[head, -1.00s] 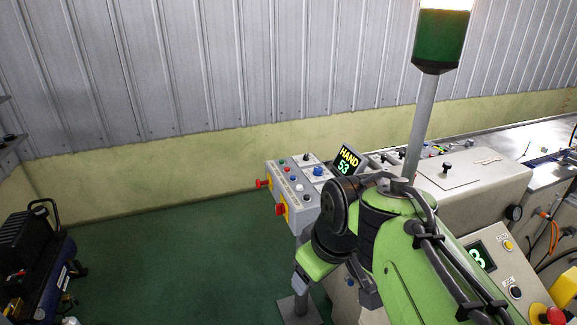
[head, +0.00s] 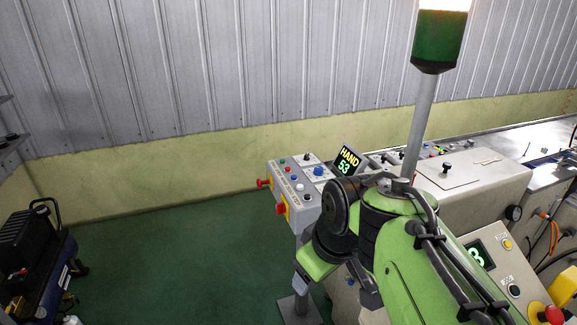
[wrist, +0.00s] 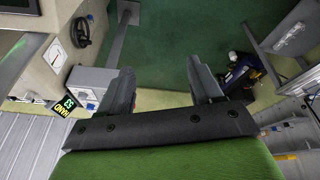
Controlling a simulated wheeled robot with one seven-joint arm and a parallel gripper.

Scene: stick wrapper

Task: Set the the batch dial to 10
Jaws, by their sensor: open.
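A nearer panel at lower right has a partly hidden number display (head: 481,257), a yellow button (head: 507,245) and a black knob (head: 514,291). I cannot tell which control is the batch dial. My gripper (wrist: 160,65) is open and empty in the wrist view, its fingers apart over green floor. The box and screen (wrist: 66,103) show left of the fingers.
A signal post (head: 414,125) with a green lamp rises behind my arm. A black handwheel (wrist: 80,31) is on the machine side in the wrist view. Red stops (head: 282,208) stick out from the box. A compressor (head: 35,250) stands at left. Green floor between is clear.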

